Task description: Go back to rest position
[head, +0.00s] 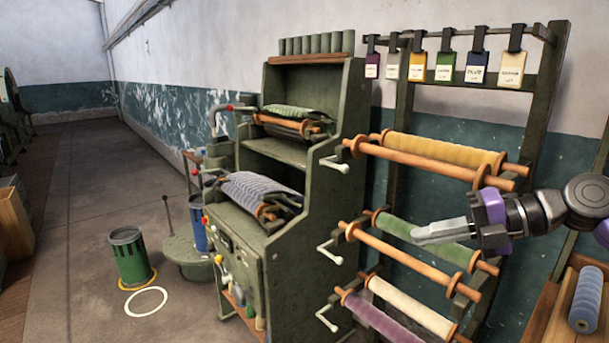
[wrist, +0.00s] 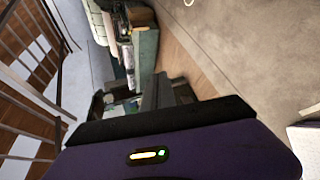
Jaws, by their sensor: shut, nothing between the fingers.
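My gripper (head: 424,235) shows at the right of the head view, at the end of my purple and dark grey arm. Its pale fingers lie together and point left, with nothing seen between them. In the picture it overlaps the rack's green roll (head: 432,240); how far in front of the rack it is, I cannot tell. In the wrist view, my purple casing with a small lit indicator fills the bottom, and no fingertips can be made out.
A rack (head: 543,85) with several rolls and hanging tags stands at the right. A dark green machine (head: 345,150) stands left of it. A blue roll (head: 585,298) lies at lower right. A green bin (head: 131,258) stands left near a white floor ring (head: 147,302). Floor farther left is open.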

